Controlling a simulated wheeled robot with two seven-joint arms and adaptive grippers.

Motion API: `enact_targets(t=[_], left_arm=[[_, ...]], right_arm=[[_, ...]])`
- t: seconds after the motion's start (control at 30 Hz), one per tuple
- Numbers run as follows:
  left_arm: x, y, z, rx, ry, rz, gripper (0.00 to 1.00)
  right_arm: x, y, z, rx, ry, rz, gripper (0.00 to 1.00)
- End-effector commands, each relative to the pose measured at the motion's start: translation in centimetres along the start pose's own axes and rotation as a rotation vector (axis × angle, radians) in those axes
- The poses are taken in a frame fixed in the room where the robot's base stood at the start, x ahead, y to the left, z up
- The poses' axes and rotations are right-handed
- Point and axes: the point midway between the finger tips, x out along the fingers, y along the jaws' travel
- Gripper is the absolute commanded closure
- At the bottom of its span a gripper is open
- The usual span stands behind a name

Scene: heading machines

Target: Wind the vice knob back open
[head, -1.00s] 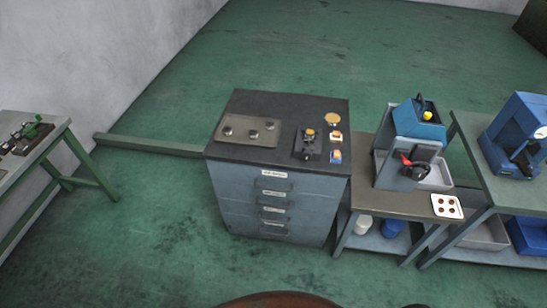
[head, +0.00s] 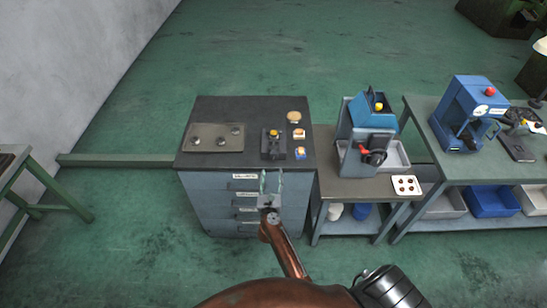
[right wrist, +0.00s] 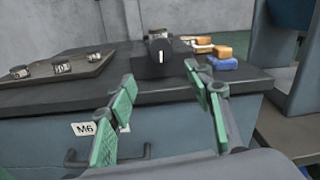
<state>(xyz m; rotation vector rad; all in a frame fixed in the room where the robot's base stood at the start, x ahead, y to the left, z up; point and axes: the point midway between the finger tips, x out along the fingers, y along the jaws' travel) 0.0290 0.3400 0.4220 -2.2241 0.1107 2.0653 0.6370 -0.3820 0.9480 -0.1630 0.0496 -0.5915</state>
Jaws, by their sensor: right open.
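The small dark vice (head: 275,147) stands on the right half of the drawer cabinet's dark top, with a yellow piece (head: 277,132) on it. In the right wrist view its round black knob (right wrist: 160,58) faces me, with a white mark standing upright on it. My right gripper (head: 272,182) is in front of the cabinet's front edge, short of the vice. Its green-padded fingers (right wrist: 160,85) are spread and empty, with the knob beyond and between their tips. The vice jaws are too small to tell. My left gripper is not in view.
A plate with several round metal pieces (head: 215,137) lies left of the vice. A round tan piece (head: 294,117) and orange and blue blocks (head: 300,153) sit close on its right. A blue machine (head: 367,130) stands on the bench further right.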

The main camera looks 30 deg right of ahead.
Motion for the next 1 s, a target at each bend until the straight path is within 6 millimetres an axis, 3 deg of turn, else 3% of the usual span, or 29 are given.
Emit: enact_targets(t=[0.1,0.4,0.6,1.0], left_arm=[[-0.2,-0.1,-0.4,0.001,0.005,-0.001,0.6],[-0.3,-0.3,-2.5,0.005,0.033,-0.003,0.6],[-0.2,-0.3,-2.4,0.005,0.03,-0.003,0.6],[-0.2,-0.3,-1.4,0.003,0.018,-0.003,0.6]], right_arm=[[0.8,-0.4,1.5,0.092,0.001,-0.022,0.53],[5.1,-0.4,1.6,0.096,0.0,-0.021,0.53],[7.4,-0.4,1.4,0.095,0.001,-0.019,0.53],[8.1,-0.5,1.4,0.094,0.002,-0.02,0.54]])
